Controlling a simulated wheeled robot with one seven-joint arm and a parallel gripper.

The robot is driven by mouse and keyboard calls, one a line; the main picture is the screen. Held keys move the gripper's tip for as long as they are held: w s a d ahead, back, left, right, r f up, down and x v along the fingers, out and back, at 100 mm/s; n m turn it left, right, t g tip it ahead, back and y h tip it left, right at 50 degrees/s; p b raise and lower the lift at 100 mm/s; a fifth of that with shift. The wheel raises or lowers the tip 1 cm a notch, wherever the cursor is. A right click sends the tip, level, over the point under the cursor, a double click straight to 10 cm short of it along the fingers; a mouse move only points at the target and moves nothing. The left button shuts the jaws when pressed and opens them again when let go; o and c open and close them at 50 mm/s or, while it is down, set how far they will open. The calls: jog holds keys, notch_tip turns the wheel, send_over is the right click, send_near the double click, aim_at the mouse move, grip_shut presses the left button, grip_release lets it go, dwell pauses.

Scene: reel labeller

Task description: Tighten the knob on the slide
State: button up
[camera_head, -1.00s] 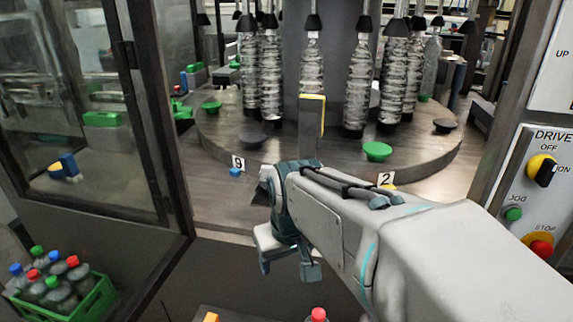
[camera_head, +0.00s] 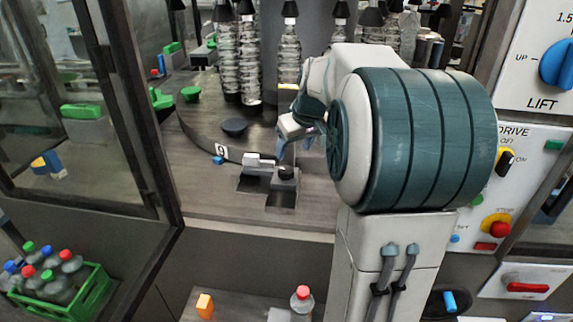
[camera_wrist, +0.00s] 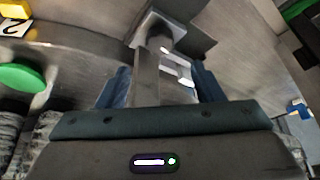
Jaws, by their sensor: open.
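The slide (camera_head: 256,161) is a small pale block on dark plates at the front edge of the machine deck, beside the number 9 tag. A black round knob (camera_head: 286,172) sits at its right end, upright. My gripper (camera_head: 295,146) is just above and behind the knob in the head view, open, its blue fingers pointing down. In the wrist view the open fingers (camera_wrist: 160,72) stand either side of a grey metal bar with a plate and a dark part at its far end. I cannot tell there which part is the knob, and no finger clearly touches it.
The round turntable (camera_head: 190,125) with hanging bottles stands behind the slide. A glass door (camera_head: 85,100) is at the left and the drive control panel (camera_head: 515,185) at the right. A green crate (camera_head: 92,292) of bottles is at the lower left.

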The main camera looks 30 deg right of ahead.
aim_at(286, 170)
jog(key=p+x, duration=0.1)
jog(key=x, duration=0.8)
jog(key=shift+f, duration=0.15)
jog(key=c, duration=1)
